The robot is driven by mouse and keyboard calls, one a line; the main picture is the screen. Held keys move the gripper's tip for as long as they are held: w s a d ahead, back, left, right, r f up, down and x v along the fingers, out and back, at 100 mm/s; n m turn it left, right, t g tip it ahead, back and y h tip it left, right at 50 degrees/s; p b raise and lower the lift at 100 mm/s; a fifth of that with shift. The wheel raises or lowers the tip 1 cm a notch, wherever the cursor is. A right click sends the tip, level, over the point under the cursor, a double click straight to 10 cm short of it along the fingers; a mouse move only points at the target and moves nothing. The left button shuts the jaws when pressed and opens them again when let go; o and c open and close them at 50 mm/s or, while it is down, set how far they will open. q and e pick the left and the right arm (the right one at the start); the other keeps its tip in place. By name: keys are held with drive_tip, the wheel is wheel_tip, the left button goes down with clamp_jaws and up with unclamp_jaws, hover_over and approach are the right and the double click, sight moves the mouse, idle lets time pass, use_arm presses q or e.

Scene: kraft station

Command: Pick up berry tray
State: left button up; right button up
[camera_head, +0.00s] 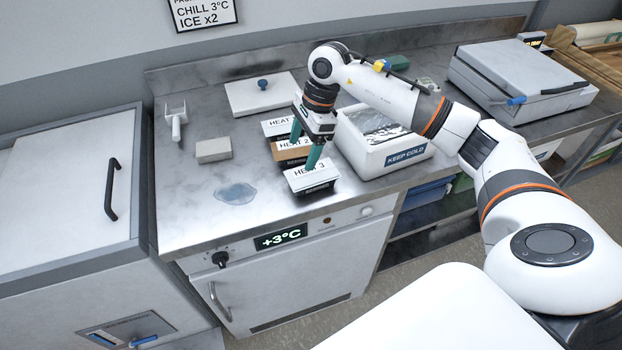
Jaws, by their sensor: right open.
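Three small labelled trays stand in a row on the steel counter (180,205). The back one (278,128) has a white top reading "HEAT" with the rest hidden. The middle one (287,153) is brown and reads "HEAT 2". The front one (312,180) is white on black and reads "HEAT 3". I cannot tell which is the berry tray. My right gripper (304,150) is open with teal fingers pointing down, over the middle tray and near the front one. The fingers partly cover the trays; I cannot tell whether they touch. My left gripper is out of view.
A white "KEEP COLD" box (395,160) with silvery contents stands close right of the trays. A white lid (252,97) with a blue knob lies behind. A grey block (213,150), a scraper (176,122) and a puddle (235,193) lie left. The counter's front left is clear.

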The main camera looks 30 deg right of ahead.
drive_tip(key=d+h, duration=0.1)
drive_tip(key=d, duration=0.2)
drive_tip(key=p, duration=0.2)
hover_over(312, 173)
drive_tip(key=f, duration=0.5)
drive_tip(key=shift+s+d+f, duration=0.15)
drive_tip(key=shift+s+f, duration=0.1)
drive_tip(key=shift+f, duration=0.05)
drive_tip(key=shift+g, duration=0.3)
wheel_tip(312, 173, down, 5)
drive_tip(key=p, duration=0.3)
drive_tip(key=shift+w+r, duration=0.1)
drive_tip(key=shift+f, duration=0.35)
drive_tip(key=shift+c, duration=0.4)
drive_tip(key=shift+w, duration=0.1)
drive_tip(key=c, duration=0.7)
